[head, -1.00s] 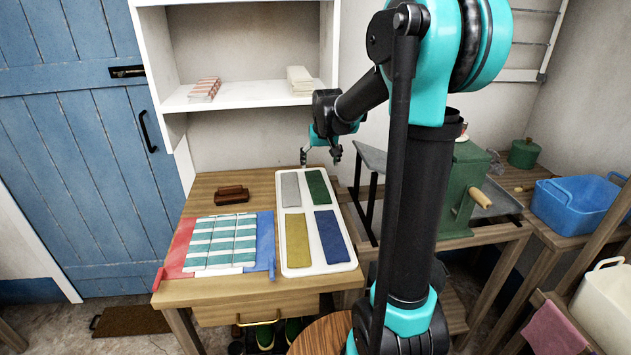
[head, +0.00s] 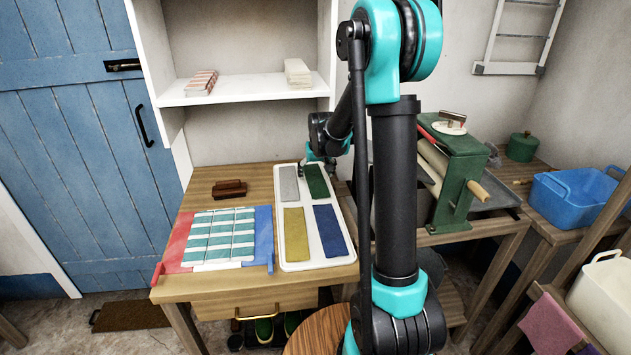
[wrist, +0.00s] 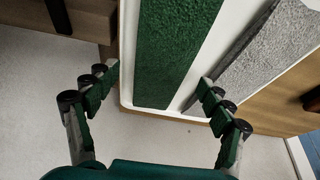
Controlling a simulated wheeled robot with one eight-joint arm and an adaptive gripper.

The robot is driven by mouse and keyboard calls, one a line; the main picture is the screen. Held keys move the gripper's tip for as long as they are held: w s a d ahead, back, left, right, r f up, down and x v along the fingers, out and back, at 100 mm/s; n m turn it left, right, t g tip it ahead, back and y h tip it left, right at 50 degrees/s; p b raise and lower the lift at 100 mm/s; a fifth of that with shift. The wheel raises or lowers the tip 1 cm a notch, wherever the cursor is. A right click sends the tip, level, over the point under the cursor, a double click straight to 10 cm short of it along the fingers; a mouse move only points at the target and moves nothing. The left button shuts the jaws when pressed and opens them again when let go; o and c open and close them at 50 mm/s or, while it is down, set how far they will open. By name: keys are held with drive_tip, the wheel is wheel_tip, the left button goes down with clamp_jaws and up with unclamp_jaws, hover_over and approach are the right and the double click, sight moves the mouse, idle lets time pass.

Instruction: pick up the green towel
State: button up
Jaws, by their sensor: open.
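The green towel (head: 317,181) lies flat in the far right compartment of the white tray (head: 306,265). In the wrist view the green towel (wrist: 172,50) runs up the picture between my open fingers. My gripper (wrist: 157,82) is open and empty, with one finger on each side of the towel's end. The left fingertip is beside the tray's edge and the right one is over the divider near the grey towel (wrist: 265,50). In the head view my gripper (head: 316,167) is low at the towel's far end, its fingers partly hidden. I cannot tell whether they touch the tray.
The tray also holds a grey towel (head: 289,183), a yellow towel (head: 296,235) and a blue towel (head: 330,231). Striped cloths (head: 222,237) lie left of it, with brown blocks (head: 229,189) behind. A green mangle (head: 461,170) stands to the right. White shelves (head: 245,92) rise behind the table.

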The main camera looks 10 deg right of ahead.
drive_tip(key=shift+w+f, duration=0.2)
drive_tip(key=shift+f, duration=0.3)
drive_tip(key=shift+c, duration=0.5)
drive_tip(key=shift+s+a, duration=0.1)
drive_tip(key=shift+a, duration=0.05)
drive_tip(key=c, duration=1.4)
drive_tip(key=shift+c, duration=0.2)
